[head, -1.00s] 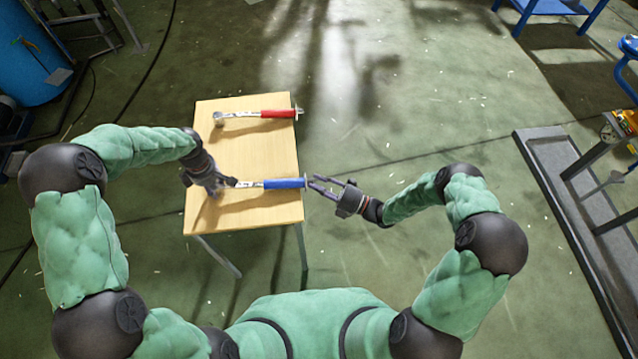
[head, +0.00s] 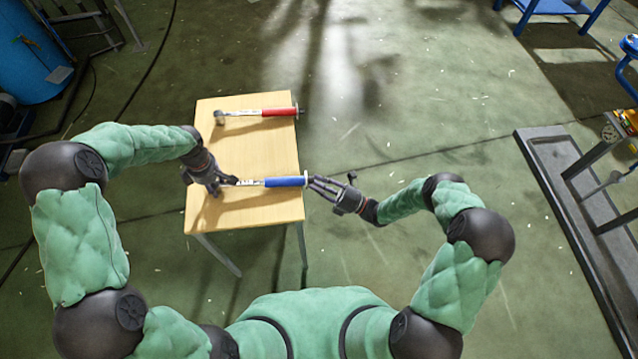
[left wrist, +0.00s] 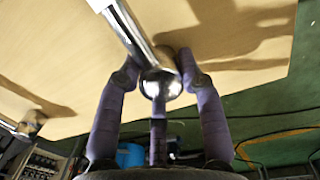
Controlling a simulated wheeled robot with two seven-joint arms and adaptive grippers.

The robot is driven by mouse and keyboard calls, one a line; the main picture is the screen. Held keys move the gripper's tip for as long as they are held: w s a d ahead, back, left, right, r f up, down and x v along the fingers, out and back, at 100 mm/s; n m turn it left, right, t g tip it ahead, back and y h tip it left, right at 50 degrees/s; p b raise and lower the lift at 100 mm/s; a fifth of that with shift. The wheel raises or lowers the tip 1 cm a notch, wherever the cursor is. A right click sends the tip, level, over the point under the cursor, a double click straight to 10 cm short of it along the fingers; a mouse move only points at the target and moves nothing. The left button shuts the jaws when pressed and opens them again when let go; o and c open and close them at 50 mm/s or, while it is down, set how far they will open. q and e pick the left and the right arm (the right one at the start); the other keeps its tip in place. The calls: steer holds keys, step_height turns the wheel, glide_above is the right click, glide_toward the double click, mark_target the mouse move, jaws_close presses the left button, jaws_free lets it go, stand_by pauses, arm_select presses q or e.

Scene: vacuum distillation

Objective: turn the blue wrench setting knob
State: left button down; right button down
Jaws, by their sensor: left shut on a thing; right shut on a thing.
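The blue wrench (head: 285,182) has a blue handle and a silver shaft, and lies across the near part of the wooden table. My left gripper (head: 222,183) is shut on its head at the left end. In the left wrist view the fingers close around the round chrome wrench head (left wrist: 160,84). The setting knob (head: 306,180) is at the right end of the blue handle, by the table's right edge. My right gripper (head: 314,184) is at that knob, its fingers shut on it. The fingers hide part of the knob.
A red-handled wrench (head: 278,113) lies at the far side of the wooden table (head: 255,151), apart from the blue one. Bare floor surrounds the table. A grey frame (head: 580,215) stands at the right, and a blue tank (head: 35,57) at the far left.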

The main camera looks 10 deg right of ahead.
arm_select(q)
steer(key=shift+s+f, duration=0.1)
steer(key=shift+s, duration=0.05)
arm_select(e)
steer(key=shift+w+d+f, duration=0.1)
steer(key=shift+w, duration=0.1)
steer(key=c, duration=1.4)
jaws_free()
steer(key=shift+o, duration=0.2)
steer(key=shift+s, duration=0.1)
steer(key=v, duration=1.2)
arm_select(q)
steer(key=shift+f, duration=0.1)
steer(key=c, duration=0.7)
jaws_free()
